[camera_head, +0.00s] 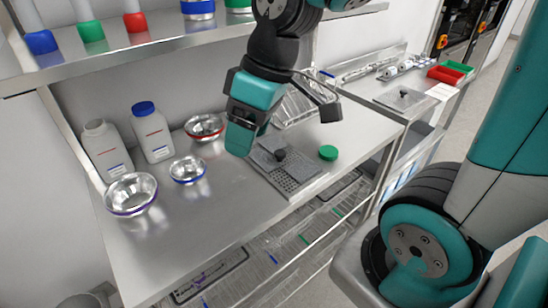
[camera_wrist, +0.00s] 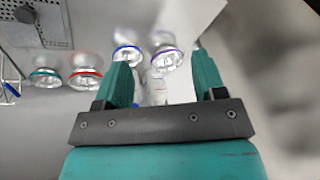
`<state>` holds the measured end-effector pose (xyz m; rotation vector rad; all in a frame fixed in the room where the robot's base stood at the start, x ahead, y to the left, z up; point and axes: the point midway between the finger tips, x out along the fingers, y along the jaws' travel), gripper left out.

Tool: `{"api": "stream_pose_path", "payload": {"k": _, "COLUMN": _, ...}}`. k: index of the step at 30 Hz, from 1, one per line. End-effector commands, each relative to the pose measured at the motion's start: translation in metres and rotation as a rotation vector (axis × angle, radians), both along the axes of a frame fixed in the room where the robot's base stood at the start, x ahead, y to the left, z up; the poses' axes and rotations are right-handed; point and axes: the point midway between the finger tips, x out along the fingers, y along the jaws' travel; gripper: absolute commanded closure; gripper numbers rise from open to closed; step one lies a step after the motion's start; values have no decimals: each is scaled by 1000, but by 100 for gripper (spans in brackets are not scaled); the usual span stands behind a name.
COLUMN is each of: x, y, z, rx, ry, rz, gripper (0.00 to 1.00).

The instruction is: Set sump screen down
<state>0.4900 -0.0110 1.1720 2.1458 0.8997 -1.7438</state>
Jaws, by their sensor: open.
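The sump screen appears to be the grey perforated plate (camera_head: 296,180) with a dark knob (camera_head: 281,154), lying flat at the front right of the steel table. Part of this plate (camera_wrist: 55,22) and its knob also show at the top left of the wrist view. My gripper (camera_head: 284,118) is open and empty, above and behind the plate, with a clear gap to the knob. In the wrist view its two teal fingers (camera_wrist: 162,78) are wide apart with nothing held between them. My gripper hides a little of the table behind the plate.
A green lid (camera_head: 328,152) lies right of the plate. A blue-rimmed bowl (camera_head: 188,169), a red-rimmed bowl (camera_head: 204,127) and a purple-rimmed bowl (camera_head: 131,194) stand left, near two white bottles (camera_head: 152,132). An upper shelf (camera_head: 150,57) overhangs the back. The table's front middle is clear.

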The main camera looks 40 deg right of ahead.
Motion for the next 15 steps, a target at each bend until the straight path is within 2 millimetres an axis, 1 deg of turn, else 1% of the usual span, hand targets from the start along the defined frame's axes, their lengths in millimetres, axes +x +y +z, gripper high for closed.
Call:
{"api": "stream_pose_path", "payload": {"k": 1, "x": 27, "y": -31, "z": -10, "rx": -20, "ry": -19, "rz": -29, "gripper": 36}}
{"api": "stream_pose_path", "payload": {"k": 2, "x": 40, "y": -49, "z": -14, "rx": -35, "ry": -33, "rz": -32, "gripper": 36}}
{"api": "stream_pose_path", "payload": {"k": 3, "x": 55, "y": -73, "z": -20, "rx": -53, "ry": -52, "rz": -34, "gripper": 36}}
{"api": "stream_pose_path", "payload": {"k": 5, "x": 72, "y": -109, "z": -28, "rx": -82, "ry": -73, "rz": -37, "gripper": 36}}
{"api": "stream_pose_path", "payload": {"k": 6, "x": 80, "y": -131, "z": -33, "rx": -99, "ry": -83, "rz": -37, "gripper": 36}}
{"api": "stream_pose_path", "payload": {"k": 9, "x": 91, "y": -175, "z": -43, "rx": -135, "ry": -103, "rz": -35, "gripper": 36}}
{"api": "stream_pose_path", "payload": {"k": 12, "x": 95, "y": -197, "z": -51, "rx": -153, "ry": -111, "rz": -29, "gripper": 36}}
{"api": "stream_pose_path", "payload": {"k": 15, "x": 98, "y": -200, "z": -63, "rx": -158, "ry": -110, "rz": -24, "gripper": 36}}
